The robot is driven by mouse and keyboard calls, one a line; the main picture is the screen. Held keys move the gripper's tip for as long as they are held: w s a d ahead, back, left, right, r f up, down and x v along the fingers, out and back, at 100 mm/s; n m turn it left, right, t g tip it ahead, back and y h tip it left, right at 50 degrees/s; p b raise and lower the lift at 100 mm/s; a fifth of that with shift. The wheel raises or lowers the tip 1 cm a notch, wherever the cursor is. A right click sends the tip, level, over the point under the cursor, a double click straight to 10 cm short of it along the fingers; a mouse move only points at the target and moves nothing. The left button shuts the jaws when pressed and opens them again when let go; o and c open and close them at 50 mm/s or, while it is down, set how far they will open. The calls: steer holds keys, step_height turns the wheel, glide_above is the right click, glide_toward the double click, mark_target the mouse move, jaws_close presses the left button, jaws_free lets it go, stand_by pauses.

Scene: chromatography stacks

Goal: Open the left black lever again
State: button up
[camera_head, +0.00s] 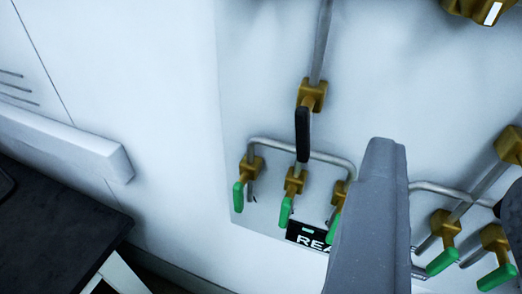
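The left black lever (302,133) hangs downward from a brass valve (313,95) on the pale wall panel. It lies roughly in line with the metal pipe that comes from above.
Green levers (285,210) on brass valves hang below the black lever, with more at lower right (442,262). A black label (308,235) is partly hidden. A brass knob (475,8) is at top right. A dark worktop (60,225) stands lower left.

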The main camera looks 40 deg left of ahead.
steer(key=n+y+p, duration=0.1)
steer(key=n, duration=0.1)
glide_toward(300, 152)
steer(key=shift+t, duration=0.4)
steer(key=shift+f+p+x, duration=0.15)
steer(key=shift+p+x, duration=2.5)
steer(key=shift+x, duration=0.05)
steer(key=shift+f+p+x, duration=0.15)
steer(key=shift+p+x, duration=2.45)
steer(key=shift+x, duration=0.1)
jaws_close()
